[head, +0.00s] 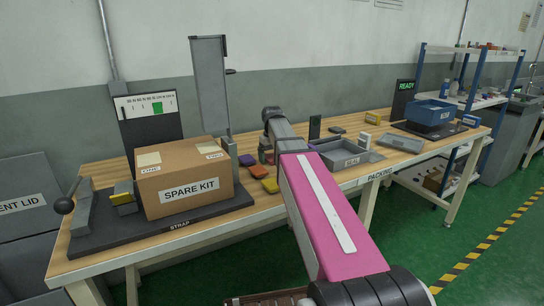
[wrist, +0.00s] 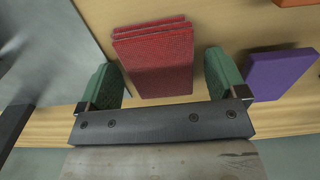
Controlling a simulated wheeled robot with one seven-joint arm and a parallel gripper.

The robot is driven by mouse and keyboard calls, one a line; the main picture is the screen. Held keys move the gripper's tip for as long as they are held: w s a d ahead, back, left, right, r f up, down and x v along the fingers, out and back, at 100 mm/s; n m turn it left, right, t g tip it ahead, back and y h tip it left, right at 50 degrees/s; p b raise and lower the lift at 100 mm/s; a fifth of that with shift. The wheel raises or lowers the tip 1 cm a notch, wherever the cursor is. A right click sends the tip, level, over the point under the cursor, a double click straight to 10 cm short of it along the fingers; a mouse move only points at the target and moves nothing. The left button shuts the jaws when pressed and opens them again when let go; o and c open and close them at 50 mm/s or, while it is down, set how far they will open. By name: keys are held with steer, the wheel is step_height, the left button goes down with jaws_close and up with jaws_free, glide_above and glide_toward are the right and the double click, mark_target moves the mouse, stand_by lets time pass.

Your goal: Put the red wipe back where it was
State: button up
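In the wrist view a red wipe (wrist: 158,68) lies in the space between my two fingers, with further red layers showing at its far edge. It looks like a small stack. My gripper (wrist: 163,85) has green fingertips spread wide, one on each side of the red wipe. A gap shows on both sides, so the fingers do not appear to press on it. I cannot tell how far above the table the fingertips are. In the head view my arm hides most of the gripper area.
A purple block (wrist: 280,74) lies just right of the right finger. An orange one (wrist: 294,3) is at the top right.

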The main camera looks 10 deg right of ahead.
mark_target(272, 157)
steer(key=shift+r, duration=0.15)
step_height(272, 157, up, 12)
stand_by(0.7)
